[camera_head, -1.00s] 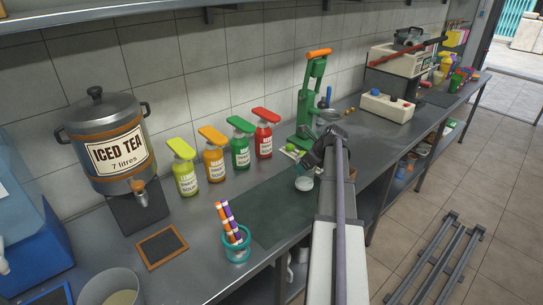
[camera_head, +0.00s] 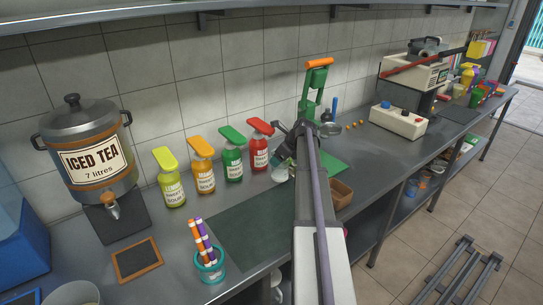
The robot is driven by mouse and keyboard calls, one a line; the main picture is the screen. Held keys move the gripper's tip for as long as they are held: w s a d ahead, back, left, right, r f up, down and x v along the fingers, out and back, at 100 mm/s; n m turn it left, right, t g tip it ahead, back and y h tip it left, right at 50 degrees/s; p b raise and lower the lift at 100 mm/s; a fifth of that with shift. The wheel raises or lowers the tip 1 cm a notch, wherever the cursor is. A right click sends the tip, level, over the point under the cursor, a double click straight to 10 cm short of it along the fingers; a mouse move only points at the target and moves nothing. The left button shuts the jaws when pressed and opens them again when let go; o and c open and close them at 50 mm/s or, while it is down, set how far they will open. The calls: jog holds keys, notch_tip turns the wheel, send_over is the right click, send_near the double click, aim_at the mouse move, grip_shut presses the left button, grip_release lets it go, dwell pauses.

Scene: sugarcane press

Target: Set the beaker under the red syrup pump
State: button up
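The red syrup pump (camera_head: 260,150) is the rightmost of a row of pump bottles against the wall, its red head tilted on top. A small clear beaker (camera_head: 281,173) is just right of and in front of its base. My gripper (camera_head: 282,156) reaches in from the right, with its fingers at the beaker's top, and appears shut on it. The fingertips are partly hidden and small. I cannot tell whether the beaker touches the counter or is directly below the red spout.
Green (camera_head: 233,157), orange (camera_head: 204,170) and yellow (camera_head: 171,181) pumps stand left of the red one. A green press (camera_head: 318,92) stands behind my arm. A teal cup of markers (camera_head: 210,266) and a small framed board (camera_head: 138,259) are in front. The dark mat (camera_head: 243,228) is clear.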

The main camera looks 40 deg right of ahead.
jog(key=shift+w, duration=0.75)
jog(key=w, duration=0.1)
jog(key=w+f+b, duration=0.1)
jog(key=w, duration=0.2)
jog(key=shift+w+d+f+b, duration=0.15)
jog(key=shift+f+b, duration=0.1)
jog(key=shift+b, duration=0.05)
jog(key=shift+f+b, duration=0.65)
jog(key=o, duration=1.1)
jog(key=shift+r+p, duration=0.55)
jog(key=shift+p, duration=0.05)
jog(key=p+v, duration=1)
jog(key=v, duration=0.2)
